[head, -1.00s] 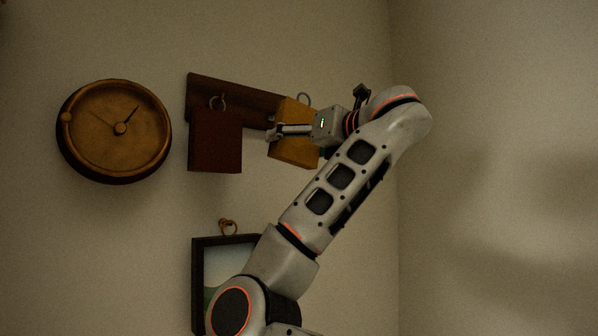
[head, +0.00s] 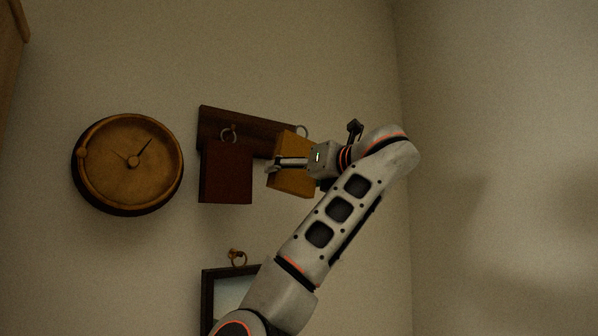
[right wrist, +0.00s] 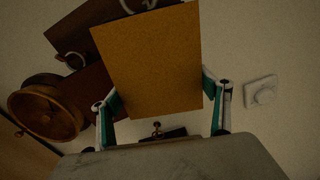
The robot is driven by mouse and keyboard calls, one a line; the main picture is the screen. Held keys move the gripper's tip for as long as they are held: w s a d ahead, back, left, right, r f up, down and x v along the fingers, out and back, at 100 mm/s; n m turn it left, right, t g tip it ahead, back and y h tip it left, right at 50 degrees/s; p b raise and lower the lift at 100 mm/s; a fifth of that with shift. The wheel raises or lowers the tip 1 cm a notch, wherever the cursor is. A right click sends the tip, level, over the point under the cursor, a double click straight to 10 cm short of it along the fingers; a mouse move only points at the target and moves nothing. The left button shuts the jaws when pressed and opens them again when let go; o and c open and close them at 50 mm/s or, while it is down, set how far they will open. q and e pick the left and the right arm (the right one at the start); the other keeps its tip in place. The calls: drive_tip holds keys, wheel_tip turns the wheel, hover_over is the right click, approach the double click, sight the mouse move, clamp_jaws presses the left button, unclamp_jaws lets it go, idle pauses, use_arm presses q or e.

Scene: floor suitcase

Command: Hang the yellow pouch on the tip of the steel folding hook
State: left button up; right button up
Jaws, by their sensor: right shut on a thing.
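The yellow pouch (head: 293,180) is a flat, box-like piece with a pale ring (head: 302,131) at its top. It is tilted, in front of the right end of a dark wooden board (head: 235,118) on the wall. My right gripper (head: 273,166) is shut on the pouch from the right side. In the right wrist view the pouch (right wrist: 148,62) sits between the two green-padded fingers. The steel folding hook cannot be made out; whether the ring touches it cannot be told. My left gripper is not in view.
A dark red pouch (head: 226,176) hangs by a ring on the board, just left of the yellow one. A round clock (head: 128,165) is further left. A framed picture (head: 208,295) hangs below. A white wall fitting (right wrist: 261,92) shows in the right wrist view.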

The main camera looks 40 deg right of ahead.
drive_tip(key=w+f, duration=0.2)
drive_tip(key=w, duration=0.4)
drive_tip(key=shift+d+p, duration=0.3)
drive_tip(key=shift+p, duration=0.05)
idle(0.6)
idle(0.5)
drive_tip(key=o, duration=1.4)
drive_tip(key=shift+o, duration=0.2)
drive_tip(key=shift+s, duration=0.1)
drive_tip(key=s, duration=0.4)
drive_tip(key=s+a, duration=0.1)
drive_tip(key=s, duration=0.6)
drive_tip(key=shift+s+a, duration=0.15)
drive_tip(key=shift+s, duration=0.25)
